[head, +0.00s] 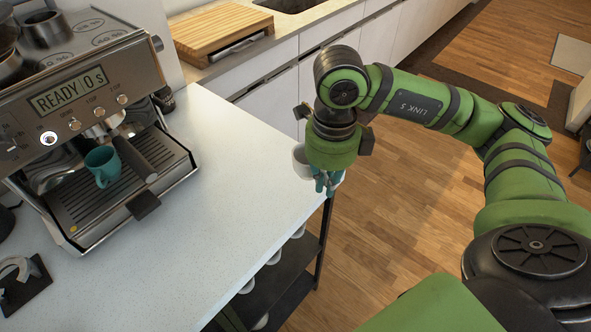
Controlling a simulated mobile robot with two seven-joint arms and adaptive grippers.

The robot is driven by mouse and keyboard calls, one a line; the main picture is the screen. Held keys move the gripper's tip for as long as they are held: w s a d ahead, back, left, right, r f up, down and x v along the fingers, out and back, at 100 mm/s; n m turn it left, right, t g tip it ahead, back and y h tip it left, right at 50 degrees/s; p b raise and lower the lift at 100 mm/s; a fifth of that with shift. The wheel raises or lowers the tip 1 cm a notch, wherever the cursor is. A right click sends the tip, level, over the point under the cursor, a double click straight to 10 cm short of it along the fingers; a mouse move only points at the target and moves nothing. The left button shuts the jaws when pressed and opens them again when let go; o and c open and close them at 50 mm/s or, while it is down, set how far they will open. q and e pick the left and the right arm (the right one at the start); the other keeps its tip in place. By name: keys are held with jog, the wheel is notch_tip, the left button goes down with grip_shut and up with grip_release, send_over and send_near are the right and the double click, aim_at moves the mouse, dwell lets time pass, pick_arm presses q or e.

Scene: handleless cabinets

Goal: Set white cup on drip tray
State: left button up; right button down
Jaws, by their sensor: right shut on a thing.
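A white cup (301,160) shows partly at the right edge of the pale counter, mostly hidden behind my right wrist. My right gripper (326,183), with teal fingers pointing down, is shut on the white cup. I cannot tell whether the cup touches the counter or is just above it. The drip tray (170,172) is the slatted metal base of the espresso machine at the left, well apart from the gripper. A teal cup (103,166) stands on the tray, left of the portafilter handle. My left gripper is not in view.
The espresso machine (88,72) displays "READY 0 s". Its black portafilter handle (135,160) juts out over the tray. The counter (228,165) between machine and gripper is clear. Several white cups (273,257) stand on the shelf below. A wooden board (220,32) lies behind.

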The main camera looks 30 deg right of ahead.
jog(key=p, duration=0.3)
send_over(289, 198)
notch_tip(289, 198, down, 5)
jog(key=shift+f, duration=0.1)
notch_tip(289, 198, down, 3)
jog(key=shift+r+p, duration=0.1)
jog(key=shift+p, duration=0.45)
jog(key=shift+f, duration=0.45)
jog(key=shift+f+b, duration=0.3)
jog(key=shift+b, duration=0.05)
jog(key=c, duration=1.3)
grip_release()
jog(key=shift+c, duration=0.2)
